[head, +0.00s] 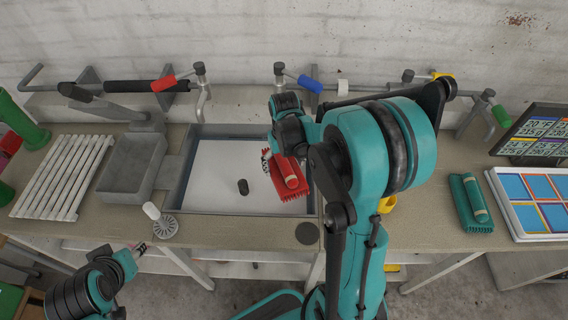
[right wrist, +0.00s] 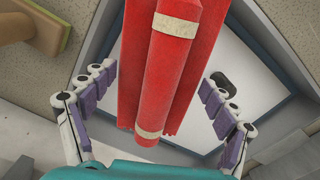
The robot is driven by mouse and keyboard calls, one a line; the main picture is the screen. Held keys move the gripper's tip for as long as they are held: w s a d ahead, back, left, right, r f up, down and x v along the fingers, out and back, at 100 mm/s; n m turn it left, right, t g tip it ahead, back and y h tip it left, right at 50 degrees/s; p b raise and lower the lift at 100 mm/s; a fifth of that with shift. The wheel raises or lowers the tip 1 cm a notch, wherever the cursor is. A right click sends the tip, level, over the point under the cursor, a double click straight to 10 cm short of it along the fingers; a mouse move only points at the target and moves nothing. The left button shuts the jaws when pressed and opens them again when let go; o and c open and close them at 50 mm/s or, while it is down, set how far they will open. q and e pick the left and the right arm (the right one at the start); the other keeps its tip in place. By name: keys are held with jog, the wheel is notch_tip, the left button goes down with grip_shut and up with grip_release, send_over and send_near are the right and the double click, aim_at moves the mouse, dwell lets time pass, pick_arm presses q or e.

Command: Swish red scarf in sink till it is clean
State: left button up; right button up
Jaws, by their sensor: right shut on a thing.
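The red scarf (head: 287,186) is a folded bundle with a fringed edge and a roll with pale bands. It is over the right part of the grey-walled sink (head: 179,186), whose inside looks white. My right gripper (head: 270,158) is shut on the scarf; in the right wrist view the scarf (right wrist: 176,70) lies between the fingers of the gripper (right wrist: 160,108). I cannot tell whether the scarf touches the sink's surface. No clear stains show on it. My left gripper (head: 138,250) is low at the left, below the counter's front edge, and its jaws are too small to read.
A dark plug-like piece (head: 243,187) is inside the sink. A grey basin (head: 132,164) and white slatted rack (head: 64,177) are left. A green folded cloth (head: 470,203) lies right. Taps with a red handle (head: 163,83) and blue handle (head: 310,84) stand behind.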

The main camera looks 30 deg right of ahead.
notch_tip(320, 180, down, 17)
jog(key=b, duration=1.3)
jog(key=shift+f, duration=0.15)
jog(key=shift+w+d, duration=0.45)
jog(key=shift+w, duration=0.3)
jog(key=shift+w+d, duration=0.45)
jog(key=shift+w, duration=0.25)
jog(key=shift+w+d, duration=0.45)
jog(key=shift+w, duration=0.3)
jog(key=shift+s+a, duration=0.1)
jog(key=shift+s+a+b, duration=0.1)
jog(key=shift+s+a, duration=0.3)
jog(key=shift+s, duration=0.3)
jog(key=shift+s+a+b, duration=0.1)
jog(key=shift+s+a, duration=0.35)
jog(key=shift+s, duration=0.25)
jog(key=shift+s+a+b, duration=0.1)
jog(key=shift+s+a, duration=0.3)
jog(key=shift+s, duration=0.3)
jog(key=shift+w, duration=0.1)
